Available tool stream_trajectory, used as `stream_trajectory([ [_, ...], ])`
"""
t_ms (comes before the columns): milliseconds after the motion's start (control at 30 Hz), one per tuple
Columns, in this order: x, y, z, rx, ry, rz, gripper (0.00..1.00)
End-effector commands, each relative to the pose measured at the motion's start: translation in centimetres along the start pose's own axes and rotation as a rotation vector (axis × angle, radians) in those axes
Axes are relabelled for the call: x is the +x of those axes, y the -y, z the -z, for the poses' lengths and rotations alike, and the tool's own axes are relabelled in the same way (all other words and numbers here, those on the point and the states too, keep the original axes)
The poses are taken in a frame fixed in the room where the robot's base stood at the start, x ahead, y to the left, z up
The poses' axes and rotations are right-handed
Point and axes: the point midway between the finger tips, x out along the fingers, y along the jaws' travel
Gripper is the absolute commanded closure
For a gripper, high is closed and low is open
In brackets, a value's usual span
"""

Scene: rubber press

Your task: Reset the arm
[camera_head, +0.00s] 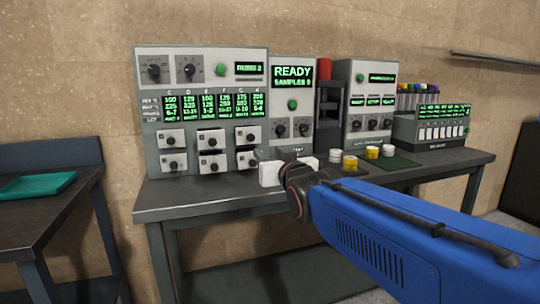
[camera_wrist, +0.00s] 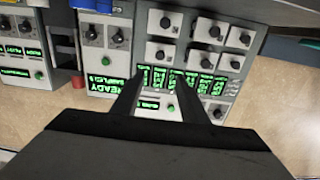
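My blue arm (camera_head: 415,235) reaches in from the lower right of the head view, over the front of the dark bench (camera_head: 210,200). In the wrist view, my gripper (camera_wrist: 160,84) shows two dark fingers set apart, with nothing held between them. They point at the upside-down panel of the large grey press cabinet (camera_head: 200,110). In the head view the fingers are small and hard to make out beside the pale wrist end. The arm hides part of the bench's front right.
A READY cabinet (camera_head: 293,95), a second control cabinet (camera_head: 367,95) and a low display unit (camera_head: 435,128) stand along the bench's back. Yellow and white jars (camera_head: 350,163) sit near the arm. A teal tray (camera_head: 37,187) lies on the left table.

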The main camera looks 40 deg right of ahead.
Motion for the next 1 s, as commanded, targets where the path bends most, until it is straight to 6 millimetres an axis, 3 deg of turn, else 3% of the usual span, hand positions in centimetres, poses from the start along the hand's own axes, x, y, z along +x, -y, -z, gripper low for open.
stream_trajectory([
  [400, 0.0, 0.0, -0.1, 0.0, 0.002, 0.0, 0.6],
  [533, -0.3, 0.5, -1.6, -0.001, 0.055, 0.008, 0.6],
  [667, -1.4, 1.7, -5.8, -0.005, 0.205, 0.032, 0.6],
  [767, -3.4, 3.0, -10.1, -0.018, 0.365, 0.062, 0.6],
  [1000, -10.5, 5.6, -19.6, -0.073, 0.756, 0.149, 0.6],
])
